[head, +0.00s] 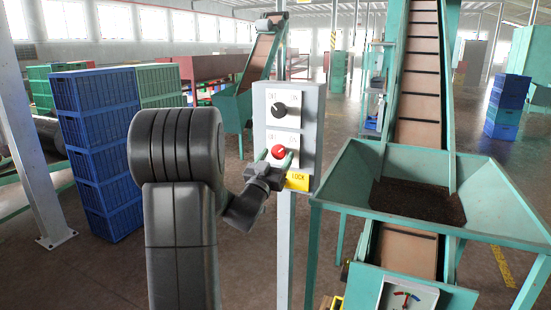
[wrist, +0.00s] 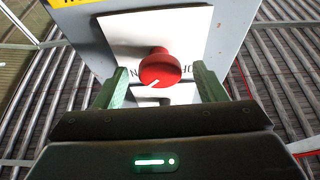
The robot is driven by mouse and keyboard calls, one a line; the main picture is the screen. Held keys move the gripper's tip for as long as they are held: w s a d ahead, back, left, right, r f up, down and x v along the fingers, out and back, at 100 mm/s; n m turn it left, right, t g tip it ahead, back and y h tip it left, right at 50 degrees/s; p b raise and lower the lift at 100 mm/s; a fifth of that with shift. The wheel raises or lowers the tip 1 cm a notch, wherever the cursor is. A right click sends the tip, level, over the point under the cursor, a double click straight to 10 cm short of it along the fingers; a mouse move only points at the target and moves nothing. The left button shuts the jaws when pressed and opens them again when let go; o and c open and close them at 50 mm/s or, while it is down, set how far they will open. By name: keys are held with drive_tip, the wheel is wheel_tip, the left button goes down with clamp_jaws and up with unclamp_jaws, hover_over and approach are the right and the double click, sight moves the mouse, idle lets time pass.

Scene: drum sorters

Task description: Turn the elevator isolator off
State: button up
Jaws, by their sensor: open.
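The grey control box (head: 312,125) stands on a post in front of me and carries two rotary switches on white plates. The upper switch has a black knob (head: 279,110). My gripper (head: 277,160) is open at the red knob. In the wrist view its green fingertips (wrist: 161,84) stand either side of the knob, with gaps showing.
A yellow LOCK label (head: 298,181) is on the box below the red knob. A green hopper (head: 340,185) with an inclined elevator belt (head: 418,90) stands close on the right. Stacked blue crates (head: 98,130) stand to the left.

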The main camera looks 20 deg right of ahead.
drive_tip(key=c, duration=1)
drive_tip(key=shift+f+n+t+b, duration=0.1)
drive_tip(key=shift+n+t+b, duration=0.2)
drive_tip(key=shift+t, duration=0.1)
drive_tip(key=n+t+y+b, duration=0.1)
drive_tip(key=n+y+b, duration=0.1)
drive_tip(key=n, duration=0.2)
drive_tip(key=shift+s+d+f, duration=0.1)
drive_tip(key=shift+s, duration=0.05)
drive_tip(key=n+y+b, duration=0.1)
drive_tip(key=n, duration=0.2)
drive_tip(key=n+t+y+b, duration=0.1)
drive_tip(key=n+y+b, duration=0.1)
drive_tip(key=n, duration=0.2)
drive_tip(key=shift+s+d+r+n, duration=0.2)
drive_tip(key=shift+n, duration=0.1)
drive_tip(key=n+y+b, duration=0.1)
drive_tip(key=n, duration=0.1)
drive_tip(key=n+y+b, duration=0.1)
drive_tip(key=n, duration=0.2)
drive_tip(key=shift+s+r+y, duration=0.1)
drive_tip(key=shift+r+y, duration=0.1)
drive_tip(key=shift+y, duration=0.1)
drive_tip(key=n, duration=0.1)
drive_tip(key=n+y+b, duration=0.1)
drive_tip(key=n, duration=0.1)
drive_tip(key=n+g+b, duration=0.1)
drive_tip(key=n, duration=0.1)
drive_tip(key=shift+d+r, duration=0.1)
drive_tip(key=shift+r, duration=0.2)
